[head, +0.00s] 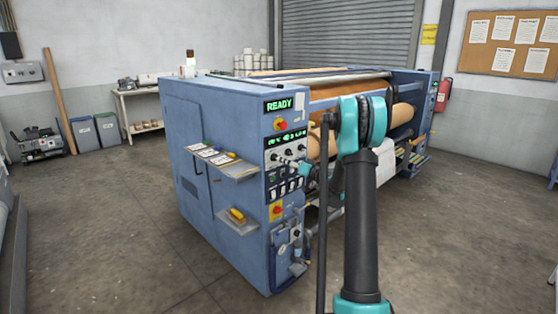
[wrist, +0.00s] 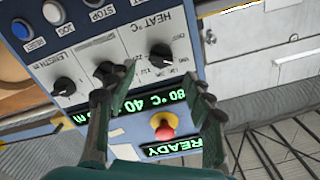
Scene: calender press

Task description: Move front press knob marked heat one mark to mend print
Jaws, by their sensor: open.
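The wrist view shows the press panel upside down. The black knob marked HEAT °C (wrist: 162,54) sits on a pale plate with printed marks around it. My gripper (wrist: 160,76) is open and empty, its dark fingers spread to either side of the line to this knob, with the knob just past the tips. No contact shows. A middle knob (wrist: 105,72) is partly covered by the left finger. In the head view my gripper (head: 305,168) is at the blue press's (head: 225,130) front panel.
A LENGTH m knob (wrist: 64,87) is on the left. A red stop button (wrist: 164,128) and the green displays, reading 80 °C and READY (wrist: 178,148), lie between the fingers. JOG and STOP buttons are above. A shelf (head: 228,168) with cards juts from the press's side.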

